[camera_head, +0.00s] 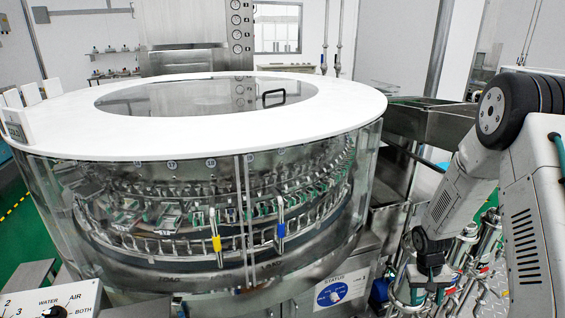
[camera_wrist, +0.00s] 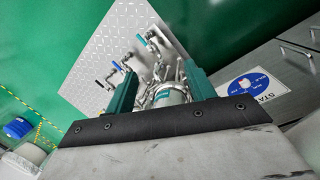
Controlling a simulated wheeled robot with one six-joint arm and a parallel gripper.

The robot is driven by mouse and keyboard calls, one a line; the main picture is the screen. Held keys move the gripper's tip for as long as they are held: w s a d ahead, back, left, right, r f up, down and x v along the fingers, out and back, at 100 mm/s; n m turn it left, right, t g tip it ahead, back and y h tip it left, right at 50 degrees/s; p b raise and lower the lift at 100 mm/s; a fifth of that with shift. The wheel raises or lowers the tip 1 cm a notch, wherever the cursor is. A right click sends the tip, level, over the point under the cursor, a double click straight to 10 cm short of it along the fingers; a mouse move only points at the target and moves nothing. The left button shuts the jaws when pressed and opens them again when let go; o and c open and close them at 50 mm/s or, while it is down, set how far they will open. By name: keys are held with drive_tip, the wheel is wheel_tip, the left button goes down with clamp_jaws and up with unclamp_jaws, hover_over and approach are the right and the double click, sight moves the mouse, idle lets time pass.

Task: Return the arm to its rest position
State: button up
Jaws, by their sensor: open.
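My arm is folded at the right of the head view, with its wrist hanging down. My gripper (camera_head: 429,288) points downward at the end of it, to the right of the washer's status dial. In the wrist view my gripper (camera_wrist: 161,88) shows two teal fingers standing apart, open. A metal cylinder (camera_wrist: 170,97) with a teal band shows in the gap between the fingers. It appears to lie beyond them, and I cannot tell how far away. No object is seen gripped.
The round glass-walled washer (camera_head: 230,125) with a white top ring fills the left and middle. Metal valves and pipes (camera_head: 483,245) stand close behind and right of my gripper. A status dial (camera_head: 332,294) is on the washer's base. A control box (camera_head: 55,300) is at lower left.

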drive_tip(key=s+a+r+t, duration=0.1)
drive_tip(key=s+a+r, duration=0.4)
drive_tip(key=s+r, duration=0.4)
drive_tip(key=s+a+r+n+t+y, duration=0.1)
drive_tip(key=s+a+r, duration=0.4)
drive_tip(key=s+r, duration=0.5)
drive_tip(key=s+a+r+n+t, duration=0.1)
drive_tip(key=s+a+r, duration=0.4)
drive_tip(key=r, duration=1.4)
drive_tip(key=shift+s+a+r+y, duration=0.2)
drive_tip(key=shift+s+a+y, duration=0.15)
drive_tip(key=shift+s, duration=1.85)
drive_tip(key=shift+a, duration=0.1)
